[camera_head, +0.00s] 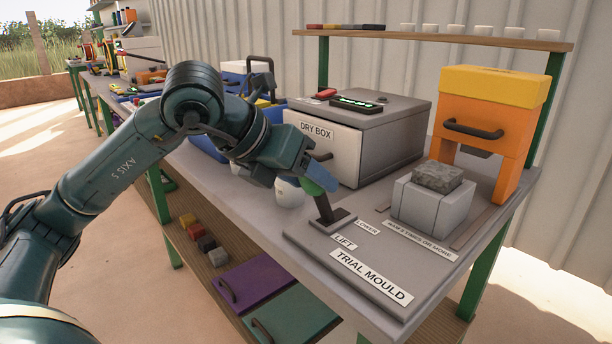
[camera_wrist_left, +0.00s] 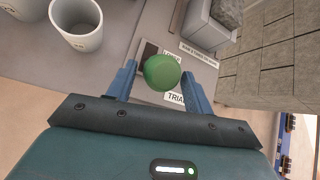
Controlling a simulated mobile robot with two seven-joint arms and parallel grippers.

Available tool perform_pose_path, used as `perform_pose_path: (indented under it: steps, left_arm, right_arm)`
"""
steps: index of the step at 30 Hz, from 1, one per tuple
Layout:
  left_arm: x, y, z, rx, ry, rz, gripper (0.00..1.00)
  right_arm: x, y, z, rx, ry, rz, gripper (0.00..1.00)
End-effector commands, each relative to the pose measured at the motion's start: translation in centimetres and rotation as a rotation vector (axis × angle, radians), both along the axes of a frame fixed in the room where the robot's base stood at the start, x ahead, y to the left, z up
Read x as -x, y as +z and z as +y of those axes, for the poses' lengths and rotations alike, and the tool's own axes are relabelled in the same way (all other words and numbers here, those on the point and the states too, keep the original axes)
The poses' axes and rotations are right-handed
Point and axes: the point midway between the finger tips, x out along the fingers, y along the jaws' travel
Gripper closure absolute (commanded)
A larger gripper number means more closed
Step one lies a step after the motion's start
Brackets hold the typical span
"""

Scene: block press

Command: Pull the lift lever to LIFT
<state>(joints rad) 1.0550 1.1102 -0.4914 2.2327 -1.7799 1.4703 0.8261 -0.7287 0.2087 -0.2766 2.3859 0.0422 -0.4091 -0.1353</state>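The lift lever (camera_head: 324,208) stands on a dark base on the grey trial mould plate (camera_head: 300,237), its dark stem tilted up and to the left. LIFT (camera_head: 344,242) and LOWER (camera_head: 367,229) labels lie beside its base. My left gripper (camera_head: 312,178) is at the lever's top and partly covers its green knob. In the left wrist view the green knob (camera_wrist_left: 162,72) sits between the two blue fingers of my left gripper (camera_wrist_left: 160,78). The fingers are apart, with a gap visible beside the knob. My right gripper is in neither view.
A rough grey block (camera_head: 437,177) sits in the light grey mould (camera_head: 431,208), by the orange press with yellow top (camera_head: 487,118). The dry box (camera_head: 330,146) stands behind the lever. White cups (camera_wrist_left: 76,24) stand close to my left gripper.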

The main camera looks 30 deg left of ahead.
Motion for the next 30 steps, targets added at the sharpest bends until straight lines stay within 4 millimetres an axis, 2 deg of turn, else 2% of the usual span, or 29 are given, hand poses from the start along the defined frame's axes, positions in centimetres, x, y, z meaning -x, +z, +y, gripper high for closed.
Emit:
perform_pose_path:
  steps: [9, 13, 24, 30]
  left_arm:
    - [0.0, 0.0, 0.0, 0.001, 0.001, 0.0, 0.42]
    - [0.6, 0.8, 0.4, 0.001, 0.002, -0.002, 0.42]
    - [5.6, 6.2, 3.0, -0.002, 0.005, -0.004, 0.42]
    - [7.7, 8.3, 4.1, 0.0, 0.003, -0.002, 0.42]
  right_arm:
    - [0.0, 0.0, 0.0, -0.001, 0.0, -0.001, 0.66]
    - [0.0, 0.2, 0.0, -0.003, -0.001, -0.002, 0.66]
    - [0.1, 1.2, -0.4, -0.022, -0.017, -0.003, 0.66]
    - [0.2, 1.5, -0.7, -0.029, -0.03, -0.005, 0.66]
